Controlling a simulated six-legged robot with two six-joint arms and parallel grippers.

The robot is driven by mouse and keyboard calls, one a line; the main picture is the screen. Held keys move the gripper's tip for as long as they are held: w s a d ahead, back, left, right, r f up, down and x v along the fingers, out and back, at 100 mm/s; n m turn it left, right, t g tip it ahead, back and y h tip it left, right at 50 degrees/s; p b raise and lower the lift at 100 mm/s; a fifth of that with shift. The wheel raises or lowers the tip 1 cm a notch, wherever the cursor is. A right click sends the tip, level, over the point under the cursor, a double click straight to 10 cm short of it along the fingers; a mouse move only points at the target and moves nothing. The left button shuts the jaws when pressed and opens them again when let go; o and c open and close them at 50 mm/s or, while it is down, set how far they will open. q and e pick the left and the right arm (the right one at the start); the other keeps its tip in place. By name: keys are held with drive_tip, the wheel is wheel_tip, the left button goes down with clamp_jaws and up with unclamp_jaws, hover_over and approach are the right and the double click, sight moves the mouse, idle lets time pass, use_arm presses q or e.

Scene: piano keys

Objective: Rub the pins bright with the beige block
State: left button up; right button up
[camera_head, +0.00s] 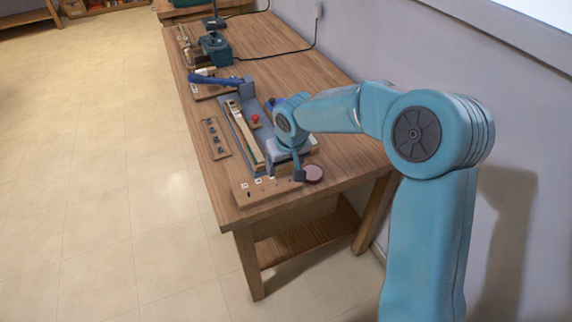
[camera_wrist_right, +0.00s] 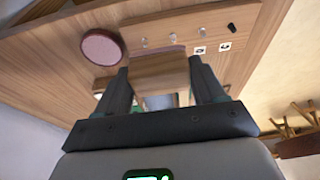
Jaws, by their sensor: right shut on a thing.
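My right gripper (camera_head: 285,171) is over the near end of the workbench; in the right wrist view the gripper (camera_wrist_right: 160,66) is shut on a beige block (camera_wrist_right: 160,76) with a mauve far edge. A wooden board (camera_head: 250,196) lies along the bench's near edge. In the right wrist view the board (camera_wrist_right: 215,17) carries a row of small pins (camera_wrist_right: 172,38), some grey and one dark, with white marked labels (camera_wrist_right: 200,50) beside them. The block is close to the board and overlaps its edge in that view; I cannot tell whether it touches a pin. My left gripper is not in view.
A round pinkish disc (camera_head: 313,173) lies right of the board. A blue-grey tray (camera_head: 233,130) with a long wooden piece, a strip with dark fittings (camera_head: 215,138) and a dark blue lever (camera_head: 215,81) lie farther back. The wall (camera_head: 350,45) bounds the bench's right side.

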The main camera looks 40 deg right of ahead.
drive_tip(key=shift+r+p, duration=1.4)
drive_tip(key=shift+r, duration=1.05)
drive_tip(key=shift+f, duration=0.1)
drive_tip(key=shift+w+a, duration=0.15)
drive_tip(key=shift+a, duration=0.05)
drive_tip(key=s+a+f+n, duration=0.1)
drive_tip(key=s+a+f, duration=0.1)
drive_tip(key=a, duration=0.4)
drive_tip(key=s+a+f+n, duration=0.1)
drive_tip(key=s+a+f, duration=0.1)
drive_tip(key=a, duration=0.5)
drive_tip(key=shift+s+y, duration=0.3)
drive_tip(key=shift+s, duration=0.2)
drive_tip(key=shift+s, duration=0.1)
